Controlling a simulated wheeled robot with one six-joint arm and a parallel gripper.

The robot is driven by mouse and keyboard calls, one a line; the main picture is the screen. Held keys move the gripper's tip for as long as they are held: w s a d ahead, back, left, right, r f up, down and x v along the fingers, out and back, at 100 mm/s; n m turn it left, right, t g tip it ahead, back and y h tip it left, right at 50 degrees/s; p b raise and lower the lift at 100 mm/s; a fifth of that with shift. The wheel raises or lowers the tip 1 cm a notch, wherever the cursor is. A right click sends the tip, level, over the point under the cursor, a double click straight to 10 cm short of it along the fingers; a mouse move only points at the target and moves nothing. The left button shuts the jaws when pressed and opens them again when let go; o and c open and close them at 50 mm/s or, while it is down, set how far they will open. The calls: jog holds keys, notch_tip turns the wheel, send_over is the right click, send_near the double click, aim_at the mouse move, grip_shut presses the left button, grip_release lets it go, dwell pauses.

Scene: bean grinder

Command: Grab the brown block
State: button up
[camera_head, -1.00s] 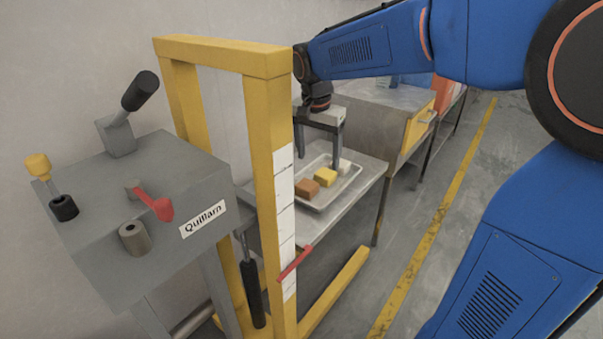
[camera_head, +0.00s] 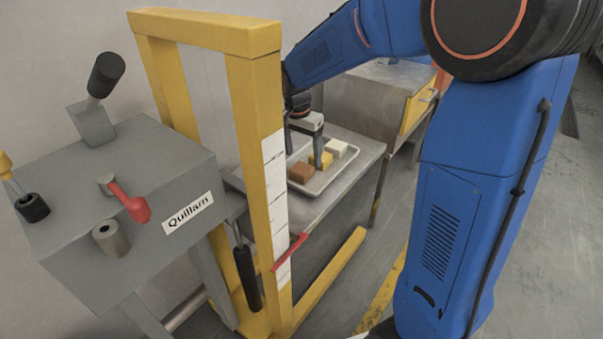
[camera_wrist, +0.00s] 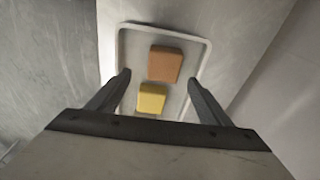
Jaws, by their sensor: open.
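The brown block (camera_head: 300,172) lies on a pale tray (camera_head: 322,180) at its near left end, beside a yellow block (camera_head: 321,160). A white block (camera_head: 337,149) sits beyond the yellow one. My gripper (camera_head: 304,150) is open and points down over the tray, its near finger in front of the blocks. In the wrist view, the brown block (camera_wrist: 165,64) lies beyond the yellow block (camera_wrist: 151,98), ahead of the fingertips. My open fingers (camera_wrist: 158,76) stand to the left and right of the blocks, with nothing held. The white block is not visible in the wrist view.
The tray stands on a grey metal table (camera_head: 350,175). A yellow frame (camera_head: 262,150) with a white scale and red pointer (camera_head: 290,252) stands in front of it. A grey lever machine (camera_head: 130,200) is at left. A metal cabinet (camera_head: 365,100) stands behind the table.

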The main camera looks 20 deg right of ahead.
aim_at(302, 168)
jog(key=shift+w+f, duration=0.2)
jog(key=shift+f, duration=1.55)
jog(key=shift+w+f, duration=0.15)
jog(key=shift+f, duration=1.55)
jog(key=c, duration=1.2)
